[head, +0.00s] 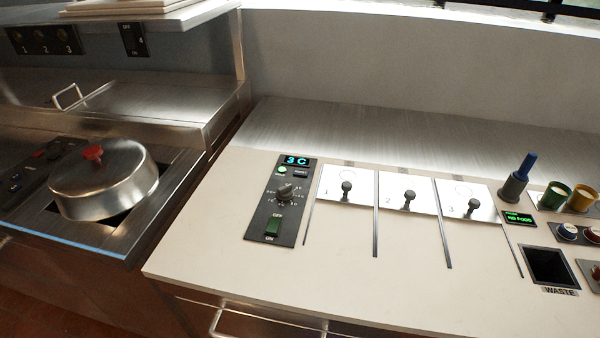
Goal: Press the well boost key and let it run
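A dark control panel (264,213) is set in the pale counter at centre. Its display (296,161) reads "3 C" in cyan. Below the display are a small lit green button or lamp (282,170) and a dark key (300,173) whose lettering is too small to read; I cannot tell for sure which is the boost key. Lower down are a round dial (285,192) and a green rocker switch (272,228) between OFF and ON labels. To the right lie three white well lids (330,189) with black knobs, numbered 1 to 3. Neither gripper is in view.
A round steel lid (110,185) with a red knob covers a unit at left. At right are a blue-handled tool in a grey holder (514,187), green (553,196) and yellow (580,200) cups, a "NO FOOD" display (519,218) and a waste opening (549,266). The front counter is clear.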

